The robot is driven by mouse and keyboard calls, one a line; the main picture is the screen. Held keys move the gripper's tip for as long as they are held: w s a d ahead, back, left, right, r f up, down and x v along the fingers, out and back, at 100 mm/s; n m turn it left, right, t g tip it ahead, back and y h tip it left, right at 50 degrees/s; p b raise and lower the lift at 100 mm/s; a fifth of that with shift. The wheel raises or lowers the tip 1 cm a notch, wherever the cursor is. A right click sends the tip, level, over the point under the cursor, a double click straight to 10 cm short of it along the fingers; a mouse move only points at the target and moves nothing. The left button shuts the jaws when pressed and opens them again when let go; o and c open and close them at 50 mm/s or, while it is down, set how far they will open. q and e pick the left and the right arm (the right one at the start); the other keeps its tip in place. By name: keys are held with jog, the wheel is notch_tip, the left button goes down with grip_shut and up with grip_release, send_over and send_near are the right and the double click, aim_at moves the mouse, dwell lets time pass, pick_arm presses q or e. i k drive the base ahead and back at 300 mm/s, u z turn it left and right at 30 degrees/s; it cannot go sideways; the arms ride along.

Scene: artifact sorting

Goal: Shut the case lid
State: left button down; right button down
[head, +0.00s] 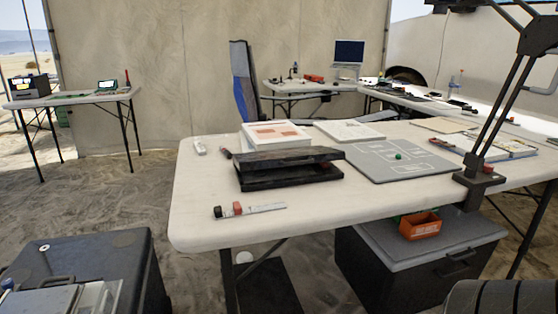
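A flat black case (270,183) lies on the near white folding table, left of its middle. Its dark lid (290,158) sits above the base and a gap shows between them along the front, so the lid looks partly open. What is inside the case is too dark to tell. Neither of my grippers is in view, and nothing touches the case.
A white box (273,133) stands right behind the case. A marker-like tube (265,208) lies in front of it. A lamp arm (502,95) rises at the right edge.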

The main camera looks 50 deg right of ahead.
aim_at(250, 162)
jog(key=u, duration=0.1)
jog(key=k, duration=0.35)
jog(key=z, duration=1.15)
